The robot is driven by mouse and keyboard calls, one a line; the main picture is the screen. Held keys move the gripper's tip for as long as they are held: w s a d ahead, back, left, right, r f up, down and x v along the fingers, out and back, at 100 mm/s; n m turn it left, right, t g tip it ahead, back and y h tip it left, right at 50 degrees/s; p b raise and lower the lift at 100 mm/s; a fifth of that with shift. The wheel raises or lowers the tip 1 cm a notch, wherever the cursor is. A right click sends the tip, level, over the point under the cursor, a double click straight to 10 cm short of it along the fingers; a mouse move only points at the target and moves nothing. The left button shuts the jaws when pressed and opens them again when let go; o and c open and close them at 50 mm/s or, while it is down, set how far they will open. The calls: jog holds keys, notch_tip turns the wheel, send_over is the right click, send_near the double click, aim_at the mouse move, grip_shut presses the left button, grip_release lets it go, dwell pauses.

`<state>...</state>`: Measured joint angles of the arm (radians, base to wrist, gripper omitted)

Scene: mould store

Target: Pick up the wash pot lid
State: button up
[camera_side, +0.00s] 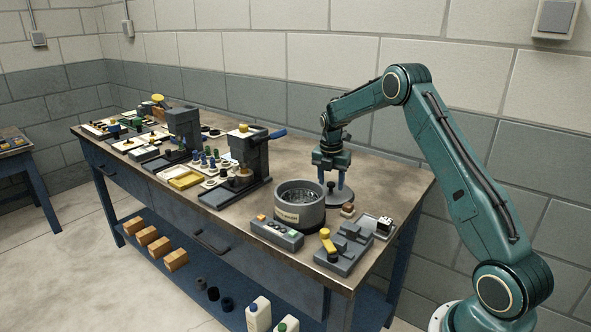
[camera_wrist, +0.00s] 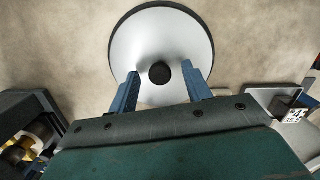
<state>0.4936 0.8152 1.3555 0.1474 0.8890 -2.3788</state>
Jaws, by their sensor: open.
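The wash pot lid (camera_wrist: 160,38) is a round, pale metal disc with a dark rim and a black knob (camera_wrist: 159,73) at its middle. It lies flat on the bench, and in the side view the lid (camera_side: 345,198) sits just behind and right of the grey wash pot (camera_side: 301,214). My gripper (camera_wrist: 160,80) is open above the lid, with its blue fingers on either side of the knob and a gap on both sides. In the side view my gripper (camera_side: 334,194) points down. Whether the fingertips touch the lid cannot be told.
A grey control box (camera_side: 277,233) stands in front of the pot. A grey block fixture (camera_side: 345,248) and a small tray (camera_side: 380,226) lie to the right. A dark press (camera_side: 248,160) with a blue handle stands left. Bare bench lies behind the lid.

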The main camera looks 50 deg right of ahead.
aim_at(331, 183)
dwell(0.4)
grip_shut()
jog(key=shift+r, duration=0.2)
notch_tip(331, 183, up, 20)
jog(key=shift+f, duration=0.25)
dwell(0.6)
dwell(0.6)
